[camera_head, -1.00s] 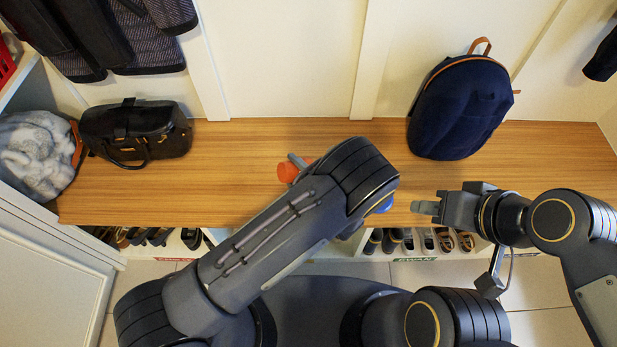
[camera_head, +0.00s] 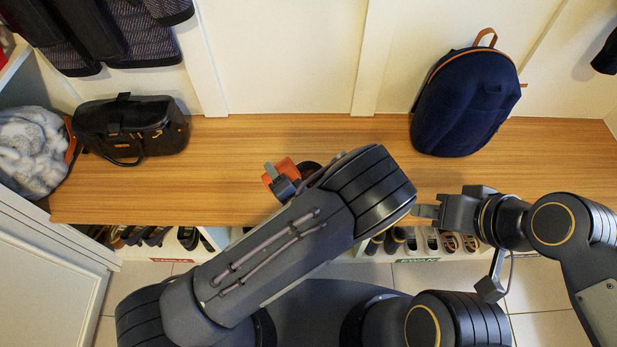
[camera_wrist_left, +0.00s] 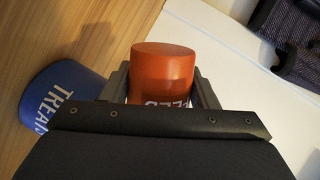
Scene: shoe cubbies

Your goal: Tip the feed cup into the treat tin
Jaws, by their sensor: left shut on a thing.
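The orange feed cup (camera_head: 279,173) is held tilted over the bench by my left gripper (camera_head: 284,187). In the left wrist view the cup (camera_wrist_left: 163,75) sits between both fingers (camera_wrist_left: 160,88), its white lettering partly hidden by the gripper body. The blue treat tin (camera_wrist_left: 62,95), with white lettering, shows to the left of the cup in the left wrist view, apart from it in the picture. In the head view I cannot make the tin out behind my left arm. My right gripper (camera_head: 427,212) is at the bench's front edge; its finger gap is unclear.
The wooden bench (camera_head: 230,150) has free room on both sides of my left arm. A black handbag (camera_head: 130,128) and grey fluffy item (camera_head: 30,150) stand at left, a navy backpack (camera_head: 465,103) at right. Shoes (camera_head: 440,240) fill cubbies below.

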